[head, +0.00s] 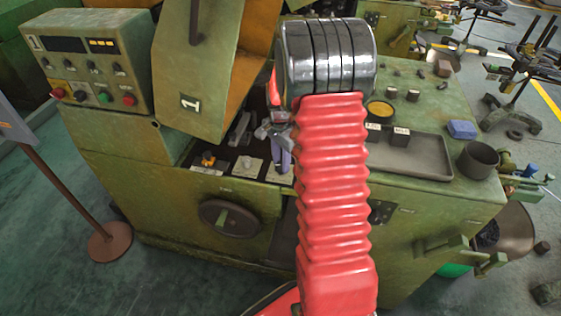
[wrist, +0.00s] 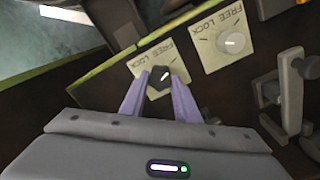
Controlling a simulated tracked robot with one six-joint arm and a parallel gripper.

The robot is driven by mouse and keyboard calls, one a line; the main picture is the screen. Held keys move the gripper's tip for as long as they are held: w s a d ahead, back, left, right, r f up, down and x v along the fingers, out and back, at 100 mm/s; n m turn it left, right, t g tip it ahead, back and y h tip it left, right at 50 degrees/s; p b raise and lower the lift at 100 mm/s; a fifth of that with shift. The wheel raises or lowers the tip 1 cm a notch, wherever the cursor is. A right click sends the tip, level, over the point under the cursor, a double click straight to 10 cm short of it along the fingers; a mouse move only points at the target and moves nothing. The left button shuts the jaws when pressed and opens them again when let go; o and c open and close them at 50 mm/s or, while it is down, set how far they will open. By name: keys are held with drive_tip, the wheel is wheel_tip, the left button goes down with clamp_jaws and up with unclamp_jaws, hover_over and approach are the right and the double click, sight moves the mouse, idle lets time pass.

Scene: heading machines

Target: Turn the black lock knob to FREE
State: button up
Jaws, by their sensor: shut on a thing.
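The black lock knob (wrist: 159,78) sits on a pale plate (wrist: 143,68) lettered FREE and LOCK, which appears upside down in the wrist view. My gripper (wrist: 160,88) has its two purple fingers on either side of the knob, shut on it. A white mark shows on the knob's top, but I cannot tell surely which word it points to. In the head view my gripper (head: 282,158) reaches down over the rightmost plate (head: 279,175) in the machine's recess. The black knob is hidden there by the fingers.
A second plate with a pale knob (wrist: 232,42) is beside it. An orange knob (head: 208,159) stands further left in the head view.

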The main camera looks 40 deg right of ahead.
drive_tip(key=shift+s+m, duration=0.1)
drive_tip(key=shift+m, duration=0.7)
drive_tip(key=o, duration=1.1)
drive_tip(key=shift+c, duration=0.2)
wheel_tip(320, 180, up, 14)
drive_tip(key=shift+f, duration=0.15)
